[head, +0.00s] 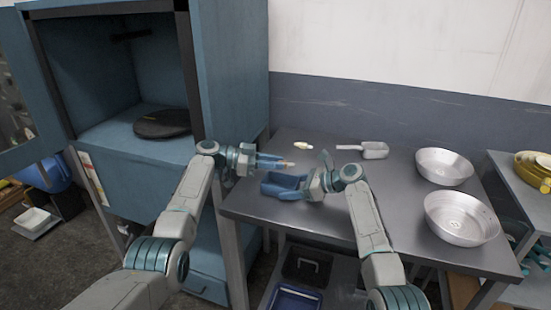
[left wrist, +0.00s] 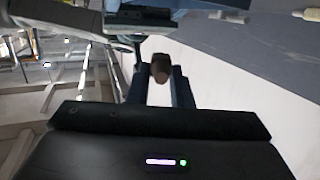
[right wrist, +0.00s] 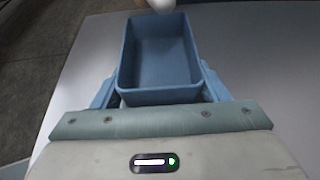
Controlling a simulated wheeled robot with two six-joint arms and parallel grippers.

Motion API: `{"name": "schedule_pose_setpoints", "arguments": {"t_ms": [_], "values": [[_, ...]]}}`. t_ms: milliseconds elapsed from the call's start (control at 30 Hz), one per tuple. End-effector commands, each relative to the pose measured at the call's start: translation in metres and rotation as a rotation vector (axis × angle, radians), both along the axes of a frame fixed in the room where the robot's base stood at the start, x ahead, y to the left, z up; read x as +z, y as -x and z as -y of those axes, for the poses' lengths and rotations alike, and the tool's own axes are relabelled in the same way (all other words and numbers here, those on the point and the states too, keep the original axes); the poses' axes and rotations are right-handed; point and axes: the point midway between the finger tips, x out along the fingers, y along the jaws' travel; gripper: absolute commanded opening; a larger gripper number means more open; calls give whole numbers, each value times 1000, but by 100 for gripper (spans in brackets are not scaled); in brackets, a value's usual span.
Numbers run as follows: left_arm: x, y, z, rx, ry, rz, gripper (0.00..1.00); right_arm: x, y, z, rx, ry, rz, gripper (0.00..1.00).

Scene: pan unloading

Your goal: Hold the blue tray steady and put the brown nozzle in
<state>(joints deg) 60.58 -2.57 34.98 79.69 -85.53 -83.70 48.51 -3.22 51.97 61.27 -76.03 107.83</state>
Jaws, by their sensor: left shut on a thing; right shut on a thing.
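The blue tray (head: 271,188) sits at the left end of the grey table, its inside empty in the right wrist view (right wrist: 160,92). My right gripper (head: 302,186) is shut on the tray's near end, with a finger at each side in the right wrist view (right wrist: 160,96). The brown nozzle (head: 288,164) is held in my left gripper (head: 283,163), just above and behind the tray in the head view. In the left wrist view the nozzle (left wrist: 160,68) shows its dark brown end between the fingers. The nozzle's far part is hidden there.
A small cream-tipped piece (head: 303,146) and a metal scoop (head: 372,150) lie at the table's back. Two round metal pans (head: 443,166) (head: 462,218) stand at the right. The blue open cabinet (head: 232,80) rises close to the left. The table's front middle is clear.

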Motion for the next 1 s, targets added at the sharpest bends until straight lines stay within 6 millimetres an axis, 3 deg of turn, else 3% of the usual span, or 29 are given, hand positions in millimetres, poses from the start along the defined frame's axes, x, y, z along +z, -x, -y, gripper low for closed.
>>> {"name": "schedule_pose_setpoints", "arguments": {"t_ms": [300, 1000], "values": [[1, 11, -11, -150, 0, -1, 0, -1, 0, 0, 1, 1, -2, 44], [-23, 12, -12, -161, -1, 0, 0, -1, 0, 0, 0, 1, -1, 44]]}}
